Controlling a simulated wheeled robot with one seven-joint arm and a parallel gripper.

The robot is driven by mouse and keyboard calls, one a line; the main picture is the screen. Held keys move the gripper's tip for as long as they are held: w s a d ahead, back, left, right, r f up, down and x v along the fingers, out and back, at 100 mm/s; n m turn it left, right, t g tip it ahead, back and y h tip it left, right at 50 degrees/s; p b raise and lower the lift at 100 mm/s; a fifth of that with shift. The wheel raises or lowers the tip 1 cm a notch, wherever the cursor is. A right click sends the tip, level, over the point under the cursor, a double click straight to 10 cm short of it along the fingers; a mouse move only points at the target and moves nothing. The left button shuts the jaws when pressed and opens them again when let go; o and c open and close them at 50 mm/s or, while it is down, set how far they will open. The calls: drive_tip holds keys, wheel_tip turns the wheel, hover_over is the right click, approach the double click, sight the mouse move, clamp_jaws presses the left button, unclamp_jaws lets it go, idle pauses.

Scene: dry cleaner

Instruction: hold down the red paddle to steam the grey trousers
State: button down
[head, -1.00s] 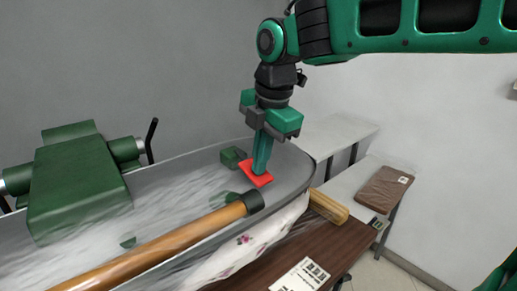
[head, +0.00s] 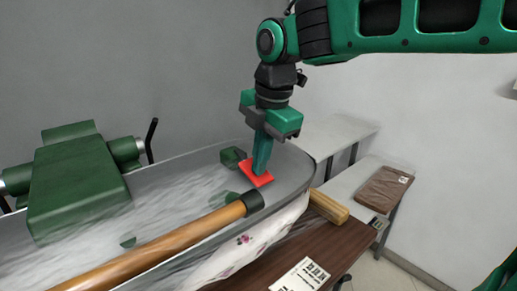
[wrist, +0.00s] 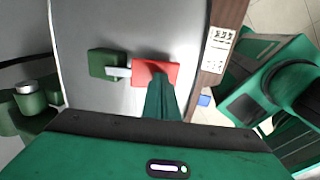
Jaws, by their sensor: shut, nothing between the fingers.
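The red paddle (head: 257,178) sticks out of a small green block (head: 232,157) on top of the grey press head (head: 290,165). The paddle also shows in the wrist view (wrist: 154,70), joined to the block by a short light bar. My gripper (head: 259,172) is shut and empty, pointing down, with its fingertips on the paddle, seemingly touching it. How far the paddle is pressed I cannot tell. White wisps like steam spread over the press. I cannot make out the grey trousers.
A wooden handle (head: 170,250) runs along the press front, and a larger green housing (head: 75,185) stands at left. Floral cloth (head: 250,240) shows below the head. A wooden brush (head: 328,206) and a label (head: 300,275) lie on the brown table. A brown wrapped package (head: 384,189) is at right.

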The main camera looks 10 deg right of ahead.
drive_tip(key=shift+r, duration=0.1)
idle(0.6)
drive_tip(key=shift+r, duration=0.7)
drive_tip(key=shift+r, duration=0.15)
drive_tip(key=w+a+v, duration=0.1)
drive_tip(key=v, duration=1.2)
drive_tip(key=shift+d+r, duration=0.4)
drive_tip(key=shift+s, duration=0.1)
